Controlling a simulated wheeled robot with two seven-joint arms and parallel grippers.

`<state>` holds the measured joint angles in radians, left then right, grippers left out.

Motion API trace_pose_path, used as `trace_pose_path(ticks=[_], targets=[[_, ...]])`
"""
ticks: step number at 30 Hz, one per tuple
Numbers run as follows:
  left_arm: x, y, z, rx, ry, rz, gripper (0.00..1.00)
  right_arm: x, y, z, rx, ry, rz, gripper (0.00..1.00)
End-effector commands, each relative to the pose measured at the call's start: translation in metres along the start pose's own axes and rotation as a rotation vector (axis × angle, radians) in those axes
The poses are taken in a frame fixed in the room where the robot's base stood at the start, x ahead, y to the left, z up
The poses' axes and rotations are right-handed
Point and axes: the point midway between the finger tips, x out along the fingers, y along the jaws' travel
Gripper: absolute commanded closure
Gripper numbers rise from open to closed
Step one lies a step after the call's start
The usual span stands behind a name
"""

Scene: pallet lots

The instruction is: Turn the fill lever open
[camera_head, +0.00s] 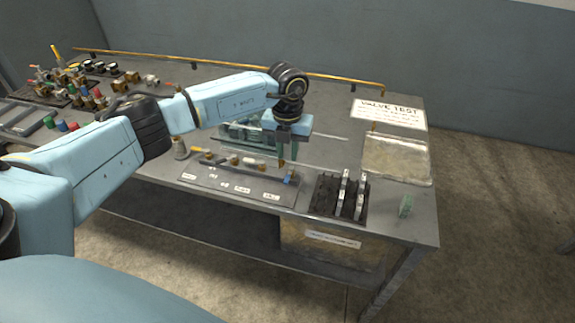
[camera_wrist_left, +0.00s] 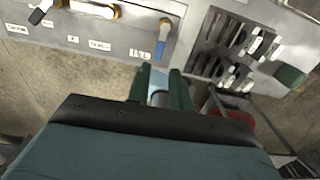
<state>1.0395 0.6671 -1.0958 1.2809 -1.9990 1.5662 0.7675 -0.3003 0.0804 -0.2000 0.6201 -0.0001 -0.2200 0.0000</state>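A grey valve panel (camera_head: 225,182) with white labels and brass fittings lies along the table's front edge. A blue lever (camera_head: 289,177) is at its right end, just below my left gripper; it also shows in the wrist view (camera_wrist_left: 166,30). I cannot read which label says fill. My left gripper (camera_head: 282,157) points down with its teal fingers apart, over the panel's right end. In the wrist view a pale surface shows between the fingers (camera_wrist_left: 158,88); I see no clear grip on the blue lever. My right gripper is not in view.
A black rack with upright grey plates (camera_head: 340,196) stands right of the panel. A green block (camera_head: 405,206) is near the right corner, an empty-looking tray (camera_head: 397,158) and a VALVE TEST sign (camera_head: 388,114) behind. Several fittings crowd the table's left end.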

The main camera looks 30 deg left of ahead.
Motion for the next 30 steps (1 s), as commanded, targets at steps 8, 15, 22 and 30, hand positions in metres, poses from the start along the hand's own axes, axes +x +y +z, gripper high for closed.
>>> trace_pose_path(ticks=[8, 15, 22, 30], targets=[[-0.046, 0.0, 0.001, 0.0, -0.002, -0.001, 0.79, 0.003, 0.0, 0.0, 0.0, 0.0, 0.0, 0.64], [-0.056, 0.0, 0.0, 0.0, 0.001, 0.0, 0.79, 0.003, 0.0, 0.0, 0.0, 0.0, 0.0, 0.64], [-0.056, 0.0, 0.0, 0.0, 0.0, 0.0, 0.79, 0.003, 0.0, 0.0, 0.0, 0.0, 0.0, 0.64], [-0.052, -0.008, -0.002, 0.013, 0.002, -0.026, 0.79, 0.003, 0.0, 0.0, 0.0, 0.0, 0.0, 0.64]])
